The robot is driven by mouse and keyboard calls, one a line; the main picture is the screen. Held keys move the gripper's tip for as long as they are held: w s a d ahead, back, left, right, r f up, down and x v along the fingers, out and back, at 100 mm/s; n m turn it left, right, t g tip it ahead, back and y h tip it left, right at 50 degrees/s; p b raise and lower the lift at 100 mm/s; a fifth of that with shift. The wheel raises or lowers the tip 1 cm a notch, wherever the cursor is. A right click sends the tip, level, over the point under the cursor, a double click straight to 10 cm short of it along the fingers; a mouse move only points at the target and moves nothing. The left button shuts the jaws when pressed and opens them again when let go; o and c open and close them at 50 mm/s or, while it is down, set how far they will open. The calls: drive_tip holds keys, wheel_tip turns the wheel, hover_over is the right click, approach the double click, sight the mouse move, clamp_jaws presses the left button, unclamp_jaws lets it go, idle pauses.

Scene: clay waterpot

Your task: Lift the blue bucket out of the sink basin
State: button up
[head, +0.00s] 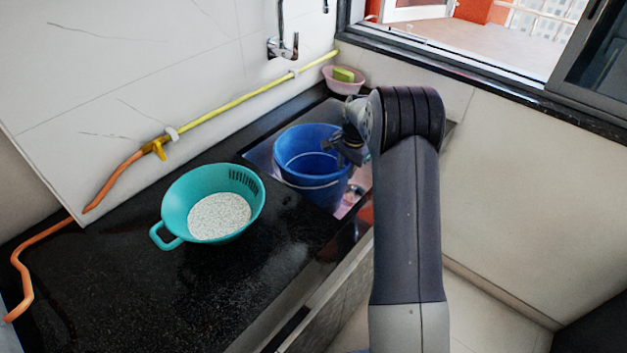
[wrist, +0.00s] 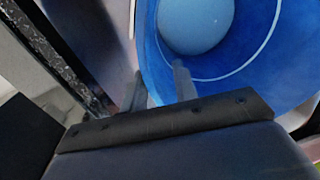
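The blue bucket (head: 310,165) stands upright in the sink basin (head: 262,154), with a thin pale handle hanging low across its front. My gripper (head: 346,152) is at the bucket's right rim in the head view, where my wrist partly hides its fingers. In the wrist view, the bucket (wrist: 240,80) fills the upper right, showing its inside and a paler round bottom. My gripper (wrist: 159,84) has two fingers apart there, one outside the wall and one over the inside, with the rim between them. Whether either finger touches the wall is unclear.
A teal colander (head: 180,200) with white grains sits on the black counter (head: 110,290) left of the sink. A pink bowl with a green sponge (head: 343,75) stands behind. A tap (head: 284,45) and yellow hose (head: 240,100) are on the wall. Reddish items lie beside the bucket.

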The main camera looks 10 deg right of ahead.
sight(342, 178)
drive_tip(key=f, duration=0.2)
drive_tip(key=a+f, duration=0.1)
drive_tip(key=shift+f+p, duration=0.3)
drive_tip(key=shift+f, duration=0.1)
drive_tip(key=shift+w+f, duration=0.15)
drive_tip(key=shift+f, duration=0.3)
clamp_jaws()
drive_tip(key=shift+r, duration=0.1)
idle(0.6)
